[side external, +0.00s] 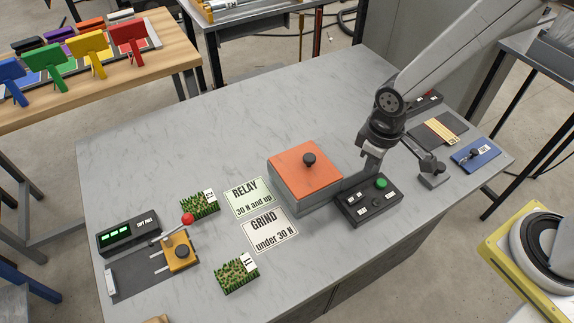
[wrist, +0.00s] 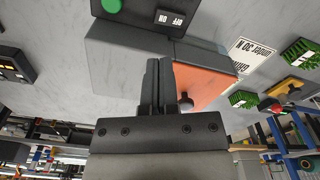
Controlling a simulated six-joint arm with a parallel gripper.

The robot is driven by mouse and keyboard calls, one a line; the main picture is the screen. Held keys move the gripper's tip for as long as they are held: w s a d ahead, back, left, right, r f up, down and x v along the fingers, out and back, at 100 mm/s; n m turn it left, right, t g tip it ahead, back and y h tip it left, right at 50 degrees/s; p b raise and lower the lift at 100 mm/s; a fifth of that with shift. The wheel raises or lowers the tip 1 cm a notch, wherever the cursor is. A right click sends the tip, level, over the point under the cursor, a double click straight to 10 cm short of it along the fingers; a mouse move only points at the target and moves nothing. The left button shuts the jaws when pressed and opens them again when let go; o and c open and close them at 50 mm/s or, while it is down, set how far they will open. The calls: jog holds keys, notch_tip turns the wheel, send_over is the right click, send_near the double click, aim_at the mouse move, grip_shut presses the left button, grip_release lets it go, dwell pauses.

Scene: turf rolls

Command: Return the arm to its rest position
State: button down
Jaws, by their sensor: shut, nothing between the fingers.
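My gripper (side external: 370,168) is at the right half of the grey table in the side view, just above and behind the control box with a green button. In the wrist view its two dark fingers (wrist: 158,72) are together with nothing between them. The orange-lidded grey box (side external: 292,165) stands to its left, a black knob on its lid. The lid also shows in the wrist view (wrist: 205,75), right of the fingers. Two turf pieces lie on the table, one at the left of the signs (side external: 200,204) and one nearer the front (side external: 237,275).
The control box (side external: 368,203) sits close beside the orange-lidded box. Two printed signs, RELAY (side external: 248,197) and GRIND (side external: 269,231), lie flat. A yellow test fixture (side external: 180,252) and a black display unit (side external: 128,233) stand at left. The back middle of the table is clear.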

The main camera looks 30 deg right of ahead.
jog(key=s+d+r+m+t, duration=0.1)
jog(key=s+d+r+m, duration=0.1)
jog(key=d, duration=0.3)
jog(key=s+d+r+m+t, duration=0.1)
jog(key=d+r+m, duration=0.1)
jog(key=d+r, duration=0.2)
jog(key=shift+s+d+m, duration=0.35)
jog(key=shift+d+m, duration=0.05)
jog(key=shift+d, duration=0.15)
